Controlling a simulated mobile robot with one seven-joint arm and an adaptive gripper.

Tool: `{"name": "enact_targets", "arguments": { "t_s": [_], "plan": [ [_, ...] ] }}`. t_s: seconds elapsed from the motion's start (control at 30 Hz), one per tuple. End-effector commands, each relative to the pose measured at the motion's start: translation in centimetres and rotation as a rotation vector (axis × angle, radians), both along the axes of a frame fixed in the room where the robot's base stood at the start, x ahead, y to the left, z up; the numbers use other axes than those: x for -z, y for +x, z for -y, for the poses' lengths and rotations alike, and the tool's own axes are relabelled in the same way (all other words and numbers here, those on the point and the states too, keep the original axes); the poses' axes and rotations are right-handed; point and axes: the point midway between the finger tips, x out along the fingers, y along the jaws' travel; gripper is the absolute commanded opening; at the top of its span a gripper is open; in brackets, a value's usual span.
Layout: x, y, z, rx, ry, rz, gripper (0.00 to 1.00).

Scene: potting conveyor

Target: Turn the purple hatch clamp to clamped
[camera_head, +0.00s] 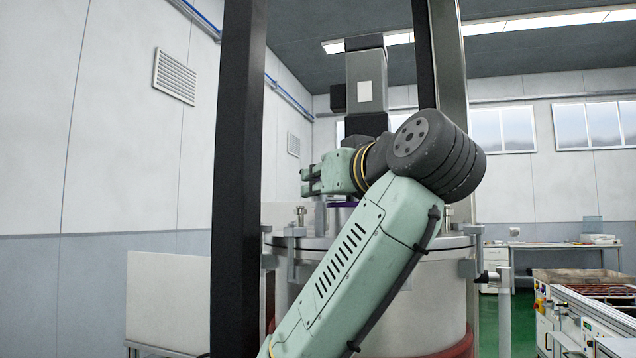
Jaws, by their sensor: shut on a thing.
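A small strip of purple, the visible part of the purple hatch clamp (343,204), shows on top of the large pale round vessel (438,292), just below my gripper.
Metal clamps such as this one (291,232) stand around the vessel rim. A dark post (238,180) rises at left, close to the arm. A grey column (366,85) hangs above the vessel. A workbench (545,245) and machine (580,310) stand at right.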

Motion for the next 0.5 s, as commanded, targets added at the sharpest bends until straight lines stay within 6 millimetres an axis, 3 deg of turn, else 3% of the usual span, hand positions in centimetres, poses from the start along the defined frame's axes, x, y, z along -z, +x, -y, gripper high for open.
{"name": "enact_targets", "arguments": {
  "t_s": [0.17, 0.2, 0.5],
  "plan": [
    [-0.24, 0.08, 0.25, 0.007, 0.004, 0.006, 0.00],
    [-0.24, 0.09, 0.24, 0.008, 0.003, 0.006, 0.12],
    [-0.14, 0.05, 0.12, 0.005, 0.002, 0.004, 0.29]
  ]
}}
